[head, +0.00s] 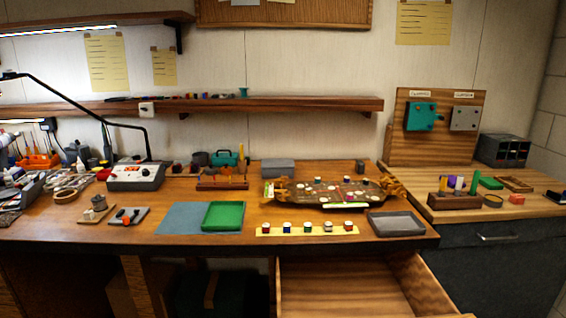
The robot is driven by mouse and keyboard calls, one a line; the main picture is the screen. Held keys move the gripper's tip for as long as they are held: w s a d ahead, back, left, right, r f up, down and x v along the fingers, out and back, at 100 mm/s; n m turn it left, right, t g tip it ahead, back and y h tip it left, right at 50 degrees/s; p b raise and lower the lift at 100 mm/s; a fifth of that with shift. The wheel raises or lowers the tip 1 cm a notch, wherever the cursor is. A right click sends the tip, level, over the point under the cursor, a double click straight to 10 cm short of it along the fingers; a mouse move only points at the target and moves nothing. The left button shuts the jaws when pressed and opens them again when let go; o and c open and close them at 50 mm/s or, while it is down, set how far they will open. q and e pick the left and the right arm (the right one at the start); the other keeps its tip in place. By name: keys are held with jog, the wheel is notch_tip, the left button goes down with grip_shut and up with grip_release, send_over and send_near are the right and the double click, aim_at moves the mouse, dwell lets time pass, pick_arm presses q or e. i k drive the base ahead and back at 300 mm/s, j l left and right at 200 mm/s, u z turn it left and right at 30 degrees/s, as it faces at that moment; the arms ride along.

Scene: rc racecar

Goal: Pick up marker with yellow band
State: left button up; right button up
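No marker with a yellow band can be made out for certain. A wooden block (453,201) on the right-hand bench has small upright pieces at it, one yellow (445,186), one purple (451,181) and one pale (459,185). They are too small to tell whether any is a marker with a band. A green piece (474,185) stands beside them. On the main bench a row of small white-topped pieces (308,227) with coloured sides sits on a yellow strip (298,233). Neither of my grippers is in view.
The main bench holds a green tray (222,216) on a blue mat (178,218), a grey tray (396,224), a car chassis (325,193) and a soldering station (136,177). An open drawer (345,285) juts out below. A lamp arm (110,122) reaches over the left side.

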aim_at(445, 177)
jog(key=i+l+z, duration=0.3)
jog(key=z, duration=0.15)
jog(key=i+l+z, duration=0.15)
jog(key=i+z, duration=0.2)
jog(key=z, duration=0.15)
